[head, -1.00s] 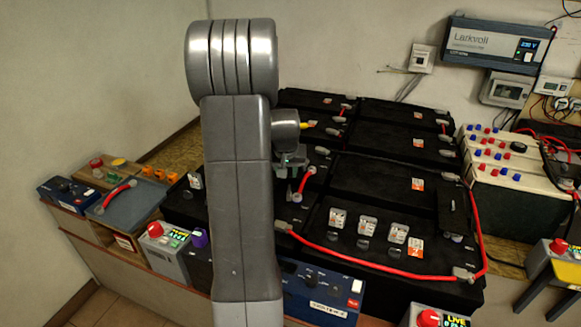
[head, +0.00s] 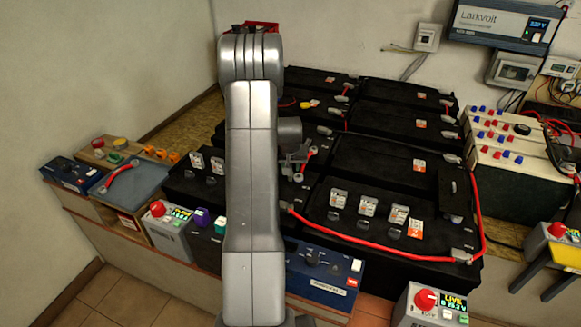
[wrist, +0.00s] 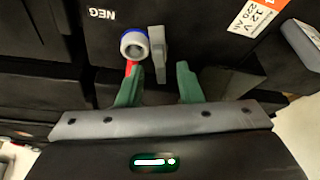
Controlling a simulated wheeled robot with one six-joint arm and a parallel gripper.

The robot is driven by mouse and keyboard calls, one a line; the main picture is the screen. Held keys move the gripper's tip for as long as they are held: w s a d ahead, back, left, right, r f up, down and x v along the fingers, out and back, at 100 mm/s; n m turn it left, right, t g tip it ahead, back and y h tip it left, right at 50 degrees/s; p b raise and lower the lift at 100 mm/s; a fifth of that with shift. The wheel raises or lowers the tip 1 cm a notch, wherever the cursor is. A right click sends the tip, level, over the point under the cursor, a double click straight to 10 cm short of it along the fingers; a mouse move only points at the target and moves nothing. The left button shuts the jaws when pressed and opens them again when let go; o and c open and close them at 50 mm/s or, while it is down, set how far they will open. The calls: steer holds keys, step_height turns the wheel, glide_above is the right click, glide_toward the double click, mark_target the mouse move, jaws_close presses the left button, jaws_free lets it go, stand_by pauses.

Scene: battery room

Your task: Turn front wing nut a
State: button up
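In the wrist view a grey, upright paddle-shaped piece (wrist: 158,50), which looks like a wing nut, stands on a black battery beside the NEG mark. A round terminal with a blue-and-white ring (wrist: 134,43) and a red lead sits just left of it. My gripper (wrist: 160,82) has two green fingers, spread apart. The lower end of the grey piece lies between them, with a visible gap on each side; I cannot tell the depth. In the head view my gripper (head: 294,160) is small and partly hidden behind my arm, near a short red cable (head: 308,159).
Black batteries (head: 385,165) fill the bench, with a long red cable (head: 370,247) along the front. A blue tester (head: 322,275) and grey boxes with red knobs (head: 436,300) stand in front. A white terminal box (head: 494,150) is at right. The wall carries a Larkvolt inverter (head: 500,20).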

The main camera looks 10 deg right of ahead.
steer(key=shift+w+f, duration=0.2)
steer(key=shift+f, duration=0.35)
jaws_close()
